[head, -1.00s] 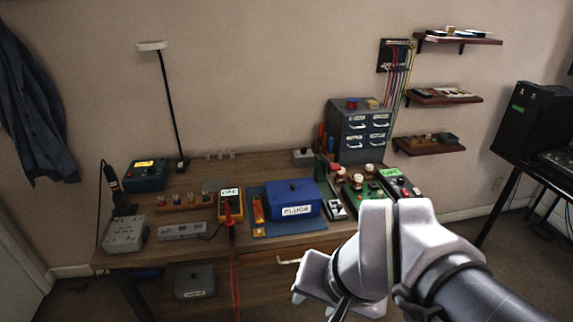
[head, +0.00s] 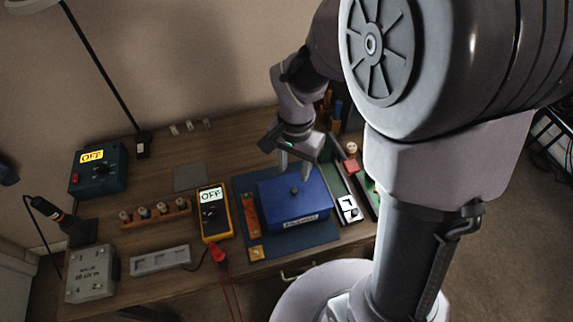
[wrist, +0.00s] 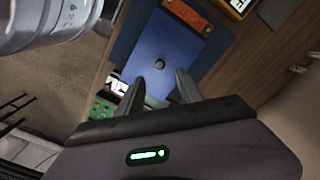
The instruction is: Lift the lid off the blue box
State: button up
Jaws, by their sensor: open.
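The blue box (head: 290,210) stands closed on a dark blue mat (head: 322,236) on the workbench, its lid on, with a white label on its front. A small dark knob (head: 294,191) sits at the middle of the lid. In the wrist view the blue lid (wrist: 163,40) and its knob (wrist: 159,64) show just beyond the fingertips. My gripper (head: 295,174) is open and empty, pointing down over the back part of the box. In the wrist view my gripper (wrist: 161,80) has its fingers spread to either side of the knob's line. I cannot tell the exact gap to the lid.
A yellow multimeter (head: 213,212) with red leads and an orange strip (head: 249,212) lie left of the box. A small black-and-white device (head: 348,208) and a green board lie to its right. A lamp pole (head: 105,70) stands at the back left.

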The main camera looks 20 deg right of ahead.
jog(key=b, duration=0.1)
send_over(294, 190)
notch_tip(294, 190, down, 4)
jog(key=shift+a+f, duration=0.1)
notch_tip(294, 190, down, 6)
jog(key=b, duration=0.3)
jog(key=shift+r, duration=0.25)
grip_shut()
